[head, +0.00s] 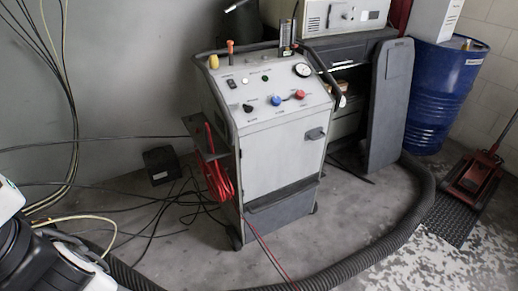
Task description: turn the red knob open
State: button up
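The red knob (299,94) is small and sits at the right of the lower row on the sloped control panel (262,83) of a grey wheeled cabinet. A blue knob (276,100) is just to its left, and a black knob (248,101) is further left. The red knob is too small to tell which way it is turned. Nothing touches it. My gripper is not in view; only white and black parts, probably of my own body, show at the lower left edge.
The grey cabinet (284,157) stands mid-floor, with red cable (217,176) hanging on its left side. A thick black hose (395,235) curves across the floor in front. Black cables lie left. A blue drum (440,95) and red floor jack (471,181) stand right.

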aim_at(299, 95)
jog(key=k+j, duration=0.1)
jog(key=i+l+z, duration=0.1)
jog(key=i+z, duration=0.15)
jog(key=z, duration=0.15)
jog(key=i+z, duration=0.3)
jog(key=z, duration=0.15)
jog(key=i+j+z, duration=0.1)
jog(key=i+z, duration=0.15)
jog(key=z, duration=0.15)
